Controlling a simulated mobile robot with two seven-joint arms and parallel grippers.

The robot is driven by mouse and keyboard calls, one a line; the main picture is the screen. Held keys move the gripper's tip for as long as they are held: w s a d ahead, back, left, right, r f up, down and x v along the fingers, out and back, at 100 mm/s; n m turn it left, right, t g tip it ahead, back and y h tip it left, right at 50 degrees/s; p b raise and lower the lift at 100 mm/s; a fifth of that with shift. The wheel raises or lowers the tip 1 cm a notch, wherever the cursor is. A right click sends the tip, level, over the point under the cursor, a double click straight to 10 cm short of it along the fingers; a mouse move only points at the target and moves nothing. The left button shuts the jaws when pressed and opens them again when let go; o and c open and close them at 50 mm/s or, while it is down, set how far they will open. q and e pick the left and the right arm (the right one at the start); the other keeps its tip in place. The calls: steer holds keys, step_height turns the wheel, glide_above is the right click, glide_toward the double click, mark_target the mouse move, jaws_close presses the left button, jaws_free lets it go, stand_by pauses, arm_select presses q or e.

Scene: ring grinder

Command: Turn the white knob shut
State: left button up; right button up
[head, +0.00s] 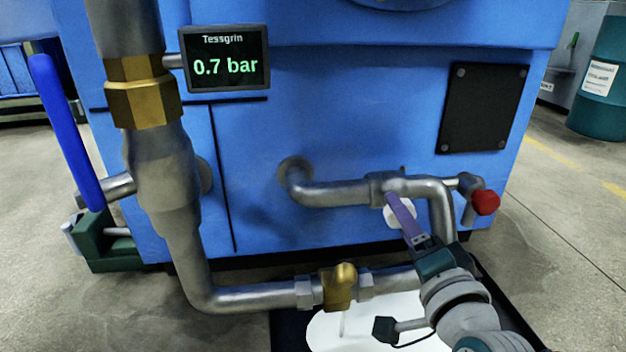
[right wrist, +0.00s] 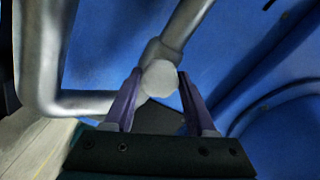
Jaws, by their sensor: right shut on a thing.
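The white knob (head: 398,214) sits on the underside of the grey pipe low on the blue machine's front, and part of it is hidden behind my fingers. My right gripper (head: 394,202) reaches up to it from the lower right, with purple fingers. In the right wrist view the round white knob (right wrist: 160,79) lies between the two fingertips, one on each side. The gripper is shut on it. My left gripper is not in view.
A red knob (head: 486,202) is just right of the pipe. A brass valve (head: 341,287) hangs below, over a white puddle (head: 330,331) with a thin stream falling. The display (head: 224,58) reads 0.7 bar. A thick pipe (head: 163,180) stands at left.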

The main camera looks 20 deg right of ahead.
steer(key=shift+r+n, duration=0.15)
steer(key=shift+n, duration=0.55)
steer(key=shift+w, duration=0.1)
steer(key=o, duration=1)
steer(key=shift+c, duration=0.2)
steer(key=o, duration=0.3)
steer(key=shift+o, duration=0.5)
steer(key=shift+s, duration=0.2)
steer(key=shift+s+p, duration=0.25)
steer(key=shift+p, duration=0.1)
steer(key=p+v, duration=0.3)
steer(key=v, duration=0.6)
steer(key=shift+s+p, duration=0.2)
steer(key=shift+p, duration=0.15)
